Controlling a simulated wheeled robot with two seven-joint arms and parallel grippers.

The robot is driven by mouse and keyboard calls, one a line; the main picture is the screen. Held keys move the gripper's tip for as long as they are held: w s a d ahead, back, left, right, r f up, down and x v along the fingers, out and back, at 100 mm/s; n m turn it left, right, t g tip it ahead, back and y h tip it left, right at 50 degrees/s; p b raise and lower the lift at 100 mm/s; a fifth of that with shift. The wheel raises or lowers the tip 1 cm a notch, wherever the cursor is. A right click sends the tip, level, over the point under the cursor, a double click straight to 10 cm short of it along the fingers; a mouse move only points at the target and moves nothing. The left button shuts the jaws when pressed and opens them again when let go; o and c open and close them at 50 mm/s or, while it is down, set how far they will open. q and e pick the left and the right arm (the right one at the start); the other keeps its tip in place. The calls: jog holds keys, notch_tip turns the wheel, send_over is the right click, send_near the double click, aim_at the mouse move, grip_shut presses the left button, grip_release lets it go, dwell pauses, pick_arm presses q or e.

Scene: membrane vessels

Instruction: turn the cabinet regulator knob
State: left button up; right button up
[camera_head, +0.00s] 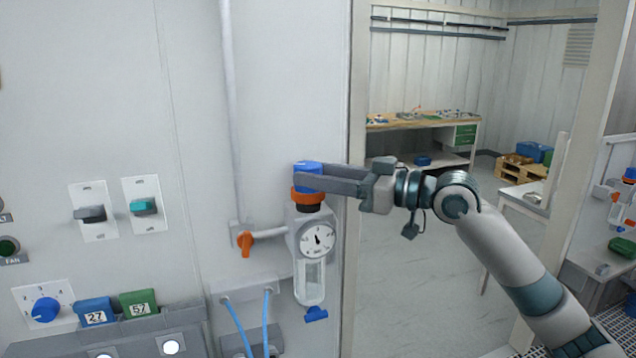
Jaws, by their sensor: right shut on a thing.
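The cabinet regulator (316,238) hangs on the grey cabinet face, with a round dial gauge, a clear bowl (311,282) below it and a blue drain piece at the bottom. Its blue knob (306,168) sits on top, above an orange ring (306,195) and a black collar. My right gripper (312,181) comes in level from the right and is shut on the blue knob. Its fingers hide part of the knob. My left gripper is not in view.
An orange valve handle (245,243) on a grey pipe sits just left of the regulator. Blue hoses (267,318) hang below. Switches, a blue dial (46,309) and tags 27 and 57 are at left. Beyond the cabinet's right edge are open floor and a workbench (425,128).

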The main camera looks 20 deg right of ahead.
jog(key=shift+w+d+f+n+g+y+b, duration=0.1)
jog(key=shift+w+n+g+y+b, duration=0.1)
jog(key=shift+n+g+y+b, duration=0.9)
jog(key=shift+w+d+f+n+g+y+b, duration=0.15)
jog(key=shift+n+g+y+b, duration=0.35)
jog(key=shift+n+g+b, duration=0.65)
jog(key=shift+w+r+n+g+y+b, duration=0.15)
jog(key=shift+n+g+y+b, duration=0.2)
jog(key=shift+g+b, duration=0.65)
jog(key=shift+w+n+g+y+b, duration=0.15)
jog(key=shift+n+g+y+b, duration=0.15)
jog(key=shift+n+g, duration=1.05)
jog(key=shift+m+g, duration=0.25)
jog(key=shift+g, duration=0.25)
jog(key=o, duration=1.1)
jog(key=shift+r, duration=0.1)
jog(key=shift+r, duration=0.1)
